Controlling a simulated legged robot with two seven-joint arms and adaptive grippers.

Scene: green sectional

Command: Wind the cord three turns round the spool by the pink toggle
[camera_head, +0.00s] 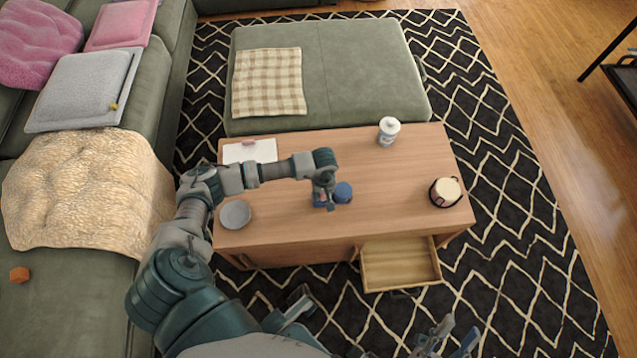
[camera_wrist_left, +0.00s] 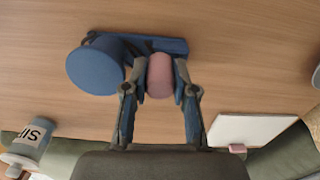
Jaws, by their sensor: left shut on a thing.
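The blue spool (camera_head: 343,192) stands on the wooden table, near its middle. In the left wrist view the spool (camera_wrist_left: 95,72) shows its round end, beside a dark blue bar-shaped base (camera_wrist_left: 165,45). My left gripper (camera_head: 325,203) is just left of the spool in the head view. In the left wrist view its fingers (camera_wrist_left: 160,88) are shut on the pink toggle (camera_wrist_left: 160,70), which is apart from the spool's round end. I cannot make out the cord or any turns of it. My right gripper (camera_head: 455,335) is low in the head view, off the table, with its fingers apart and empty.
An open drawer (camera_head: 400,288) juts out in front. The tabletop between spool and mug is clear.

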